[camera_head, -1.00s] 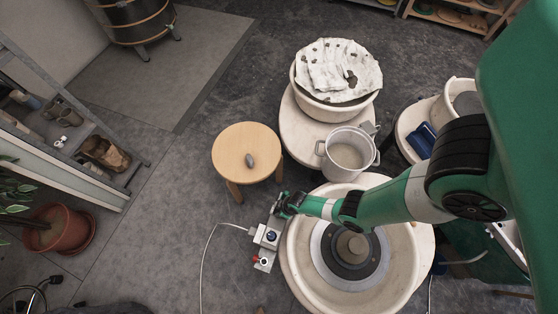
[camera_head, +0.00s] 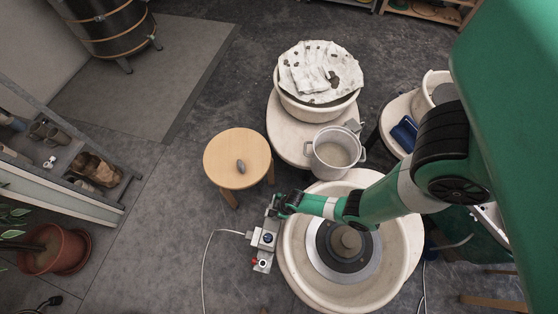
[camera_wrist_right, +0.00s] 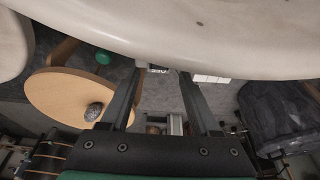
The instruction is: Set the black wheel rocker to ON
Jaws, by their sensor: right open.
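The wheel with the black centre (camera_head: 343,247) sits in a cream basin (camera_head: 300,277). My right gripper (camera_head: 274,203) is over the box's far end in the head view; contact cannot be told. In the right wrist view its open jaws (camera_wrist_right: 160,78) have a small, partly hidden pale box with dark lettering (camera_wrist_right: 157,70) between their tips. My left gripper is not in view.
A round wooden stool (camera_head: 222,168) with a grey stone stands left of the gripper. A metal pot (camera_head: 337,153) and a cloth-covered tub (camera_head: 320,72) are behind the wheel. A white cable (camera_head: 205,265) runs from the box over the floor.

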